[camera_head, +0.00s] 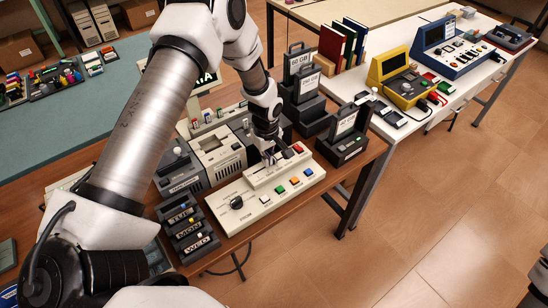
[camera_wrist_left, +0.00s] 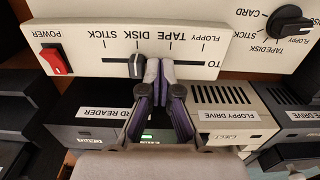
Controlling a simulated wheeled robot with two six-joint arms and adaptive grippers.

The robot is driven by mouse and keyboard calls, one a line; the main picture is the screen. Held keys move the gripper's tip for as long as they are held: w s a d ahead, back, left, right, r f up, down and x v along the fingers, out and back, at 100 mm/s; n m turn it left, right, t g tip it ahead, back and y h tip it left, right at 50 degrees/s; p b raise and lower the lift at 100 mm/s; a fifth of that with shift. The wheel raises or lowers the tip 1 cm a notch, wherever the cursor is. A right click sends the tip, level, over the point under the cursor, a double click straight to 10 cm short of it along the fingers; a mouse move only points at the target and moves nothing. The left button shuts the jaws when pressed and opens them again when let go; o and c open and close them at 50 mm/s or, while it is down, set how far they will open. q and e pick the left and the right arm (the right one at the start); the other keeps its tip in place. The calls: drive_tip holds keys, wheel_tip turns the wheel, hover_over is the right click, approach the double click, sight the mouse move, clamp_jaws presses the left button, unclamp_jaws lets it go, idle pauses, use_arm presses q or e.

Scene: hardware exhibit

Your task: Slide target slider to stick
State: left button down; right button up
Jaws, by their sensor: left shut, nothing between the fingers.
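A cream console (camera_head: 262,206) stands near the table's front edge, with a raised slider panel at its back. In the left wrist view the dark slider knob (camera_wrist_left: 136,66) sits in its slot near the DISK mark, with STICK (camera_wrist_left: 90,34) further left, toward the power switch. My left gripper (camera_head: 268,155) is over the slider panel. In the wrist view its fingertips (camera_wrist_left: 160,66) are together, empty, just right of the knob, on the TO-label side. I cannot tell whether they touch it. My right gripper is not in view.
A red power switch (camera_wrist_left: 54,60) is at the panel's left end in the wrist view. A rotary dial (camera_head: 237,202) and coloured buttons (camera_head: 281,189) are on the console. Drive units (camera_head: 218,155) stand behind it; a dark 128 GB-type labelled case (camera_head: 343,140) is to its right.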

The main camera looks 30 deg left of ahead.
sight(276, 155)
use_arm(q)
drive_tip(key=shift+w+f, duration=0.1)
drive_tip(key=shift+f, duration=0.35)
idle(0.3)
drive_tip(key=shift+w+d+b, duration=0.3)
drive_tip(key=shift+w+b, duration=0.25)
drive_tip(key=shift+w, duration=0.2)
drive_tip(key=shift+w+d+b, duration=0.3)
drive_tip(key=shift+w+b, duration=0.25)
drive_tip(key=shift+w, duration=0.15)
drive_tip(key=shift+s+a+r+p, duration=0.1)
drive_tip(key=shift+s+p, duration=0.15)
drive_tip(key=shift+p, duration=0.2)
idle(0.4)
wheel_tip(276, 155, up, 7)
drive_tip(key=p, duration=0.6)
